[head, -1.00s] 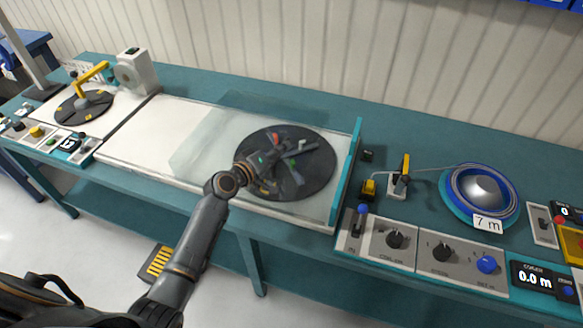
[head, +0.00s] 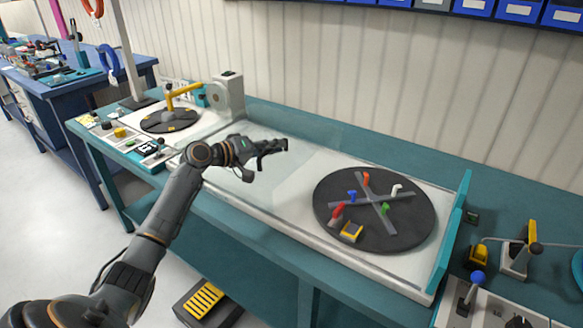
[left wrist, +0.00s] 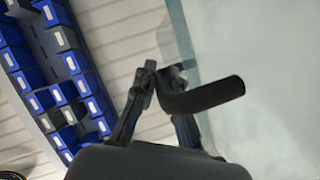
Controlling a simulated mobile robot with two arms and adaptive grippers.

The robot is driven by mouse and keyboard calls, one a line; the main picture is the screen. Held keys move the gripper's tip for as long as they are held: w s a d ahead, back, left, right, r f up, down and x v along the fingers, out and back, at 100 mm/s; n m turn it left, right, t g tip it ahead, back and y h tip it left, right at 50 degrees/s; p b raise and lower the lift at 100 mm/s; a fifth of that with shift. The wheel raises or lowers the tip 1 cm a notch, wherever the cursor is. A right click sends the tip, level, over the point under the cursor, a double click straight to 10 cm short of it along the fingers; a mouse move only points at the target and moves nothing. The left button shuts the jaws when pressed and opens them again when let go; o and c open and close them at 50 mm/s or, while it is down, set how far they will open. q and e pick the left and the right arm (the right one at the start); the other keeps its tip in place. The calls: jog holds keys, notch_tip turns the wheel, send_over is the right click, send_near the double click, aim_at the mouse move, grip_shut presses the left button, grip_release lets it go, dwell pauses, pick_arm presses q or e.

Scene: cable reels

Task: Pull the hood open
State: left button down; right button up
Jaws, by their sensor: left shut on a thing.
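The clear hood (head: 272,182) sits over the left part of the white bed, and its pane also fills the right of the left wrist view (left wrist: 265,115). The black turntable (head: 335,222) with a grey cross and coloured pegs lies uncovered to its right. My left gripper (head: 272,148) is at the hood. In the left wrist view its fingers (left wrist: 165,88) are shut on the dark handle (left wrist: 212,95), which sticks out beside the pane. The exact hood edges are faint. My right gripper is not in view.
A yellow-armed reel unit (head: 170,118) stands at the bench's left end. A teal upright plate (head: 452,235) closes the bed's right end. A lever with a blue knob (head: 477,279) is at the front right. Blue bins (head: 520,12) hang above.

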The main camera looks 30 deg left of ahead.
pick_arm(q)
jog(key=shift+a+b, duration=0.3)
jog(key=shift+a, duration=0.55)
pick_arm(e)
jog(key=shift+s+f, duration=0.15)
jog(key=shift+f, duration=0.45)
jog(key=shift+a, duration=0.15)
pick_arm(q)
jog(key=c, duration=1.4)
grip_release()
jog(key=shift+o, duration=0.2)
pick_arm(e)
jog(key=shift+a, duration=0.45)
